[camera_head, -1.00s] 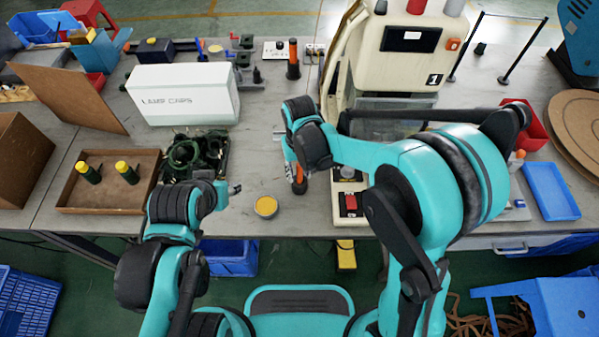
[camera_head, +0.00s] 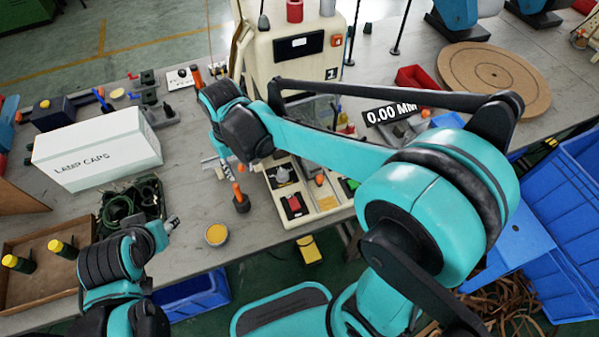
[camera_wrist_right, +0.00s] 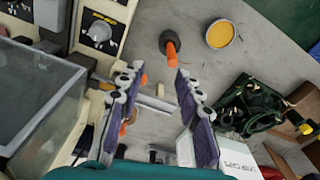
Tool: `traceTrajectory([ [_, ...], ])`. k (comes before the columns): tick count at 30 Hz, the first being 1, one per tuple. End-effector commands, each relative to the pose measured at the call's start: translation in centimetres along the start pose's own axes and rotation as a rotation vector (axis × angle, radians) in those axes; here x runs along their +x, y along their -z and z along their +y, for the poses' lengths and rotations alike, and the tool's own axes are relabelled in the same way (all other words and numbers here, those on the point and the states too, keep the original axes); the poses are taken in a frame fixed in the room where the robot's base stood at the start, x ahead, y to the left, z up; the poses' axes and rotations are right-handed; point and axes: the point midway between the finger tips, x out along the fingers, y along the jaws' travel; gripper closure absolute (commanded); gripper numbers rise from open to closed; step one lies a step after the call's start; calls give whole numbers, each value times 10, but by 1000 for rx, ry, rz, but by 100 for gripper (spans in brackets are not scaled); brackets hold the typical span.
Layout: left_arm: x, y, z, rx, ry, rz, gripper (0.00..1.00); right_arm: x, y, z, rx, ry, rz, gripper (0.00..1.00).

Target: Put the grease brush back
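The grease brush shows as an orange handle (camera_head: 238,188) standing in a dark round holder (camera_head: 242,204) on the bench; its bristles are hidden. In the right wrist view the handle (camera_wrist_right: 171,52) rises from the dark holder (camera_wrist_right: 170,40), beyond my fingertips. My right gripper (camera_wrist_right: 158,76) is open, with no brush between its fingers; in the head view it (camera_head: 226,168) is just behind the handle. A round tin of yellow grease (camera_head: 217,234) stands in front of the holder and also shows in the wrist view (camera_wrist_right: 220,34). My left gripper (camera_head: 172,223) is small, its fingers unclear.
A cream machine (camera_head: 295,52) with a control panel (camera_head: 293,204) stands right of the holder. Bare bench surrounds the tin.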

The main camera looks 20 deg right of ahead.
Motion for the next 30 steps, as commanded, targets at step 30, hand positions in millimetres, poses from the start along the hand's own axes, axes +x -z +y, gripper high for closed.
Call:
traceTrajectory([
  [30,0,0,0,0,0,0,58,-47,-140,122,217,-88,546,65],
])
